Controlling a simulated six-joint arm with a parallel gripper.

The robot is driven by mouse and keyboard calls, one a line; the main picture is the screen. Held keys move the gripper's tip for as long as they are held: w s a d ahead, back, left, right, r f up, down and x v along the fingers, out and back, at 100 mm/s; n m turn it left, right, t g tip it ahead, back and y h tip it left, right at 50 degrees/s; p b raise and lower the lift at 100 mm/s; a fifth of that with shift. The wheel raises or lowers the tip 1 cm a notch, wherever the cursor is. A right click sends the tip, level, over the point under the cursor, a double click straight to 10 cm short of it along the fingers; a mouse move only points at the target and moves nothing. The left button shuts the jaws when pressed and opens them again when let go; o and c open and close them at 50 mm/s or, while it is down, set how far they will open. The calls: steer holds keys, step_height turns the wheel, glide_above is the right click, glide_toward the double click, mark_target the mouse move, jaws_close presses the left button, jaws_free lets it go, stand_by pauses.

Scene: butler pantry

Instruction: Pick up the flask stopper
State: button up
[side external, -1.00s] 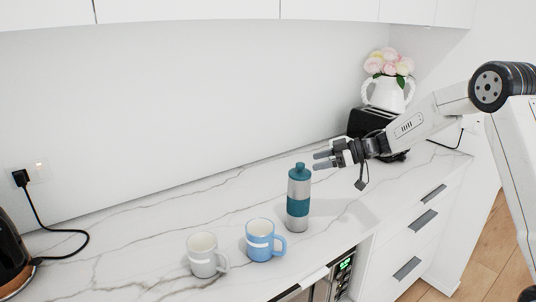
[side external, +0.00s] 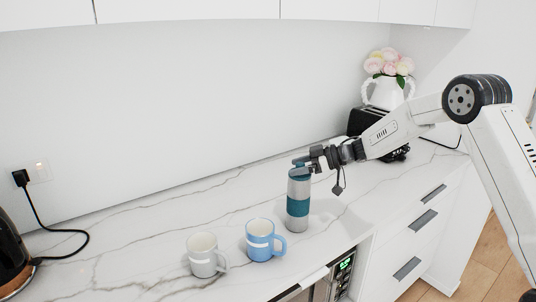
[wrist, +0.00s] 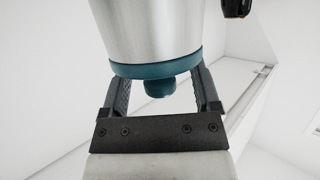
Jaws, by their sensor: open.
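The flask (side external: 298,206) stands upright on the marble counter, with a silver body and a teal band. Its teal stopper (side external: 299,171) is on top, partly hidden by my fingers in the side view. In the wrist view the flask body (wrist: 155,28) fills the top, and the stopper (wrist: 160,88) shows as a teal knob beyond a teal collar (wrist: 157,68). My gripper (side external: 302,167) is open at stopper height, coming in from the right. In the wrist view my gripper (wrist: 162,88) has one finger on each side of the stopper, with gaps visible.
A blue mug (side external: 260,240) and a grey mug (side external: 203,254) stand left of the flask. A black toaster (side external: 365,122) and a white flower vase (side external: 383,94) are behind my arm. A black kettle (side external: 10,255) is at the far left.

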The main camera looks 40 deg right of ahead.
steer(key=shift+w+a+f, duration=0.25)
steer(key=shift+w+a, duration=0.2)
jaws_close()
stand_by(0.3)
